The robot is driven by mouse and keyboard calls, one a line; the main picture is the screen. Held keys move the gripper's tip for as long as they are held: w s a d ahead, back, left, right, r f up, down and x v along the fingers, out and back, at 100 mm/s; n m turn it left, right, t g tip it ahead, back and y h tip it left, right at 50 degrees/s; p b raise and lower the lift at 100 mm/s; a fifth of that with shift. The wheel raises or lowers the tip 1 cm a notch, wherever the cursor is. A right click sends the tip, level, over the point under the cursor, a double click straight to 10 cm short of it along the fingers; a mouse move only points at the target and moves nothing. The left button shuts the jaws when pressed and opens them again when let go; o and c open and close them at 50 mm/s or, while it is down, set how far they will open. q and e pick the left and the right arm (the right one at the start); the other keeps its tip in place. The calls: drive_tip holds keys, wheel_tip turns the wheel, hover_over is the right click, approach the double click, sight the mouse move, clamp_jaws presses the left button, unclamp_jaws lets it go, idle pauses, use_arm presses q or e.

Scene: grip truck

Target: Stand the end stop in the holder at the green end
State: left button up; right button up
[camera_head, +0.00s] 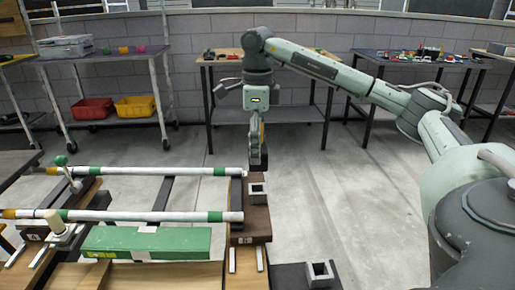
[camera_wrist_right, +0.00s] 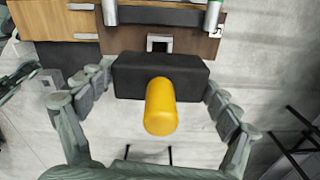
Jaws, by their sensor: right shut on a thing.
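The end stop is a black block (camera_wrist_right: 190,75) with a yellow round post (camera_wrist_right: 160,105). My right gripper (camera_head: 257,142) is shut on it, and the black block (camera_head: 258,160) hangs below the fingers. In the right wrist view the fingers lie at both ends of the block. The green-end holder (camera_head: 258,189) is a small grey square socket on a dark brown block, beside the green-banded rail ends. In the head view the end stop is just above it in the picture, apart from it. The holder also shows in the wrist view (camera_wrist_right: 158,43), just past the black block. My left gripper is out of view.
Two white rails (camera_head: 150,171) with green bands at right and yellow at left lie on the bench. A green box (camera_head: 145,243) lies in front. Another grey socket (camera_head: 319,272) stands on a dark pad at front right. Open floor lies right of the bench.

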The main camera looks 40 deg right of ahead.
drive_tip(key=shift+r, duration=3.2)
